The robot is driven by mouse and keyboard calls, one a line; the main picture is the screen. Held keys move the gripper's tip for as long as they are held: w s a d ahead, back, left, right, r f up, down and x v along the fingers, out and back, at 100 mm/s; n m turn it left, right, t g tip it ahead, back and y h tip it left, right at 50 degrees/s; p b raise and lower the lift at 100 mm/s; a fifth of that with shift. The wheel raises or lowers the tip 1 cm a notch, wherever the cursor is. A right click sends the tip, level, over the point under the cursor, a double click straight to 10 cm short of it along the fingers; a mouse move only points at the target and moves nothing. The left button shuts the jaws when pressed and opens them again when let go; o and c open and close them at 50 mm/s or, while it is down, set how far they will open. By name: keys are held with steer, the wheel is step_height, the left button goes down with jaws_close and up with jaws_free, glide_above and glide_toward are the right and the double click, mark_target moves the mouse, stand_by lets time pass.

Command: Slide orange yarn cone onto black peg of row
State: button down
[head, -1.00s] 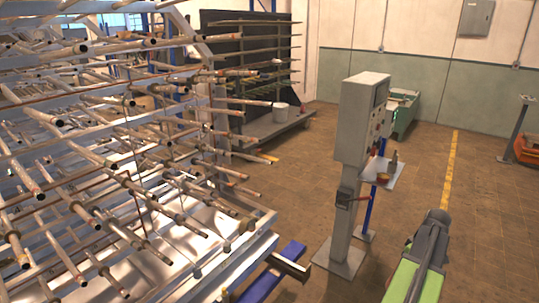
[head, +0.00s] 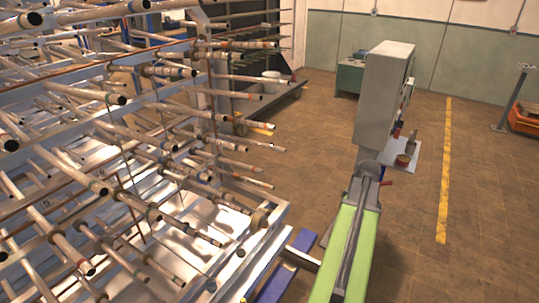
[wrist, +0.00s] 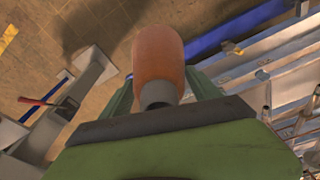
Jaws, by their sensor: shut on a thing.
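The orange yarn cone (wrist: 158,58) shows in the wrist view, with a grey tube end toward the camera. My gripper (wrist: 160,88) is shut on it, one finger on each side. In the head view my green arm reaches up from the bottom, right of the rack; the cone cannot be made out there. The rack's pegs (head: 240,166) fill the left of the head view in several rows, pale with dark or coloured bands and tips. I cannot tell which peg is the black one. The cone is apart from the pegs.
A grey control cabinet (head: 383,95) stands just beyond my arm, with a small shelf (head: 402,152) holding small items. A blue beam (head: 282,270) lies low between the rack and my arm. Brown floor (head: 470,190) is open on the right, crossed by a yellow line.

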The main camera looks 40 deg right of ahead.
steer(key=shift+a, duration=0.1)
steer(key=shift+w, duration=0.1)
steer(key=w+a+r+t+y+b, duration=0.1)
steer(key=w+a+r+t, duration=0.2)
steer(key=w, duration=0.4)
steer(key=w+a+r+t+y+b, duration=0.1)
steer(key=w+a+r+t+b, duration=0.15)
steer(key=w+t, duration=0.3)
steer(key=w+a+r+m+t, duration=0.1)
steer(key=w+a+r+t, duration=0.1)
steer(key=r, duration=0.5)
steer(key=w+a+r+t+y, duration=0.1)
steer(key=w+a+r+t, duration=0.1)
steer(key=w+r+t, duration=0.2)
step_height(320, 180, up, 4)
steer(key=shift+w+m+t+y+b, duration=0.25)
steer(key=shift+m+t+b, duration=0.2)
steer(key=shift+t, duration=0.6)
steer(key=shift+s, duration=0.15)
